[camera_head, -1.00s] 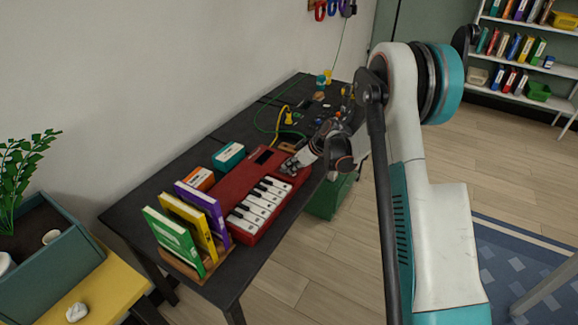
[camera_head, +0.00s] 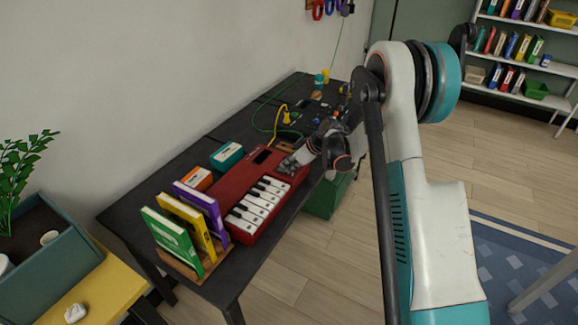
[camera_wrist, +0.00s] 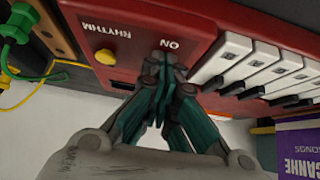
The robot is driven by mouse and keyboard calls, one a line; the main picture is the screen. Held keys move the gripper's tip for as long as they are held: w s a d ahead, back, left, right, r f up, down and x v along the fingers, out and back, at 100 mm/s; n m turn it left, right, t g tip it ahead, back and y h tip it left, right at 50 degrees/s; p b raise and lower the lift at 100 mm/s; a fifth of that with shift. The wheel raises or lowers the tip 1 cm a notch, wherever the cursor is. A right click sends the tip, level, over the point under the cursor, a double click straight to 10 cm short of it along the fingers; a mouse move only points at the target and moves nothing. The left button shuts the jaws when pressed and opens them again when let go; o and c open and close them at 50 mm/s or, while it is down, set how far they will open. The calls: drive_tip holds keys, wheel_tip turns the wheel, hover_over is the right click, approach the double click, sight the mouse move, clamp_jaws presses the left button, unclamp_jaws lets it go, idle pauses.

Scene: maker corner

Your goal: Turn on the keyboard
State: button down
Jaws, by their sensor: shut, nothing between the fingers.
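The red keyboard (camera_head: 229,187) lies on the dark table, its white and black keys (camera_head: 257,207) facing the front edge. In the wrist view its red panel (camera_wrist: 130,42) shows upside down, with the words RHYTHM and ON and a yellow round knob (camera_wrist: 105,57) by RHYTHM. My gripper (camera_head: 287,168) is at the far end of the keyboard, over the panel beside the keys. In the wrist view my gripper (camera_wrist: 165,62) is shut and empty, its fingertips right at the ON label. They hide whatever control is there. I cannot tell whether the fingertips touch it.
Green (camera_head: 170,240), yellow and purple (camera_head: 205,207) books stand in a wooden holder at the near end. A teal box (camera_head: 227,156) and an orange box (camera_head: 197,179) sit behind the keyboard. Cables and small parts lie farther along the table (camera_head: 222,128).

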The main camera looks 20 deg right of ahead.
drive_tip(key=shift+f, duration=0.1)
drive_tip(key=shift+a, duration=0.1)
idle(0.4)
drive_tip(key=shift+w+a+r, duration=0.35)
drive_tip(key=shift+w+a, duration=0.1)
drive_tip(key=shift+w, duration=0.05)
drive_tip(key=shift+a, duration=0.1)
